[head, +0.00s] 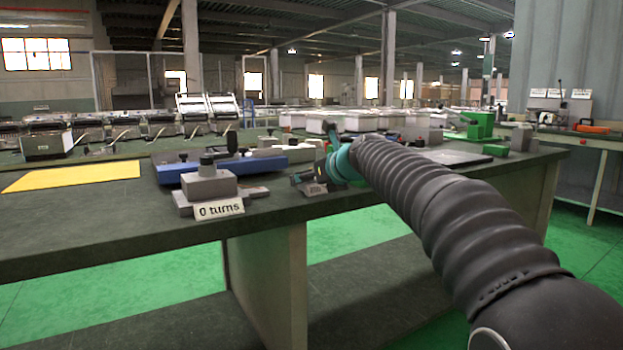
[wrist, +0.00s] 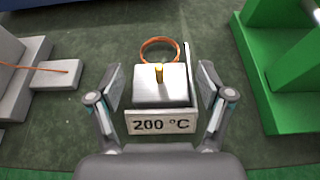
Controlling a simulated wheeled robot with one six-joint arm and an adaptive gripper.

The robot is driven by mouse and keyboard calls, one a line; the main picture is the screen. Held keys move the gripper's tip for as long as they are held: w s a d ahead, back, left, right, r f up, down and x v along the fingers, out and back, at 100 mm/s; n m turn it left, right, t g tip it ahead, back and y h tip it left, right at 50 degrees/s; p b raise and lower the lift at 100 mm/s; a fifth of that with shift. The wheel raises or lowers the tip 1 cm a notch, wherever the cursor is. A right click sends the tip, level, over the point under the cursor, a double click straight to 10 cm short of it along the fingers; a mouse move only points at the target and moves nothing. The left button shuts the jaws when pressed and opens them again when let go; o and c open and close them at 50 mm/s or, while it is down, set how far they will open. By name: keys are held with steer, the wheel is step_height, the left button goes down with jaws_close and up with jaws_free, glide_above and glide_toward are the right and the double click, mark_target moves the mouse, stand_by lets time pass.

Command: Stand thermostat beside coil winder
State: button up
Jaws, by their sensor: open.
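The thermostat (wrist: 160,88), a small grey metal box with a brass stem, a copper loop behind it and a "200 °C" plate in front, stands on the dark bench. In the head view its label plate (head: 316,189) shows near the front edge, partly hidden by my arm. My gripper (wrist: 162,76) is open, with one finger on each side of the thermostat and gaps visible beside it. The coil winder (head: 208,182), a grey block with a black knob and a "0 turns" plate by a blue base, stands to the left of the thermostat.
A yellow mat (head: 75,176) lies at the left of the bench (head: 100,235). A green fixture (wrist: 285,75) stands close on the right in the wrist view. Grey blocks (wrist: 55,75) with an orange wire lie on the left. Bare bench separates them from the thermostat.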

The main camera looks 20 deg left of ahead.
steer(key=v, duration=1.2)
steer(key=shift+w+d+r, duration=0.1)
steer(key=s+d+f+n+g+h, duration=0.1)
steer(key=s+d+f+n+h, duration=0.2)
steer(key=s+d+f+n, duration=0.45)
steer(key=s+d+f+n+h, duration=0.2)
steer(key=s+d+f+n, duration=0.25)
steer(key=d, duration=0.55)
steer(key=s+d+f+n+g+h, duration=0.1)
steer(key=s+d+f+n+h, duration=0.1)
steer(key=s+d+f+n, duration=0.5)
steer(key=s+d+f+n+g+h, duration=0.1)
steer(key=s+d+f+n+h, duration=0.2)
steer(key=s+d+f+n, duration=0.4)
steer(key=s+d+f, duration=0.1)
steer(key=s+f, duration=0.2)
steer(key=s, duration=0.3)
steer(key=shift+s+d+f, duration=0.2)
steer(key=shift+s+d, duration=0.05)
